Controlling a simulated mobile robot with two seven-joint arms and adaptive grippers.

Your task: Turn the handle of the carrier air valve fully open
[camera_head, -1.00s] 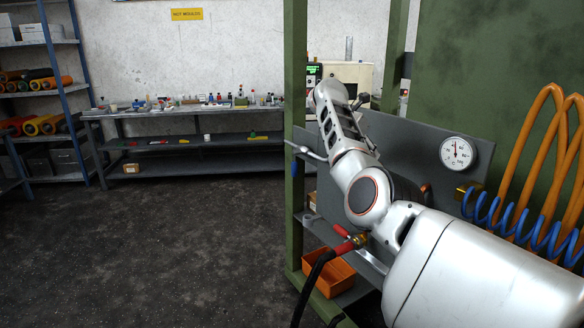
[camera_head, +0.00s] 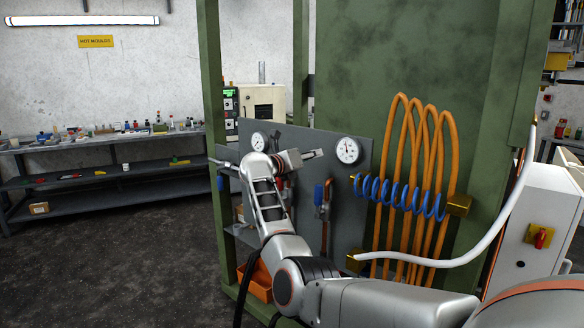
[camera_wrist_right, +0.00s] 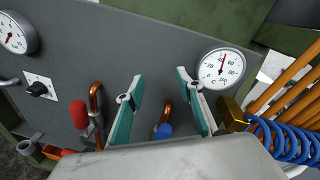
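A valve with a blue handle (camera_head: 319,194) sits on the grey panel, to the right of my right arm in the head view. In the right wrist view the blue handle (camera_wrist_right: 164,130) shows below a copper pipe, between the fingers in the picture and partly cut off by the gripper body. A red handle (camera_wrist_right: 79,114) is left of the fingers. No label shows which is the carrier air valve. My right gripper (camera_wrist_right: 160,76) is open and empty, its fingers apart. In the head view the right gripper (camera_head: 314,154) is in front of the panel, above the blue handle.
Two round gauges, one on the right (camera_head: 348,150) and one on the left (camera_head: 259,141), are on the grey panel (camera_head: 352,205). Blue coiled hose (camera_head: 400,194) and orange hoses (camera_head: 452,150) hang right of it. A green post (camera_head: 212,110) stands at left. An orange bin (camera_head: 262,285) is below.

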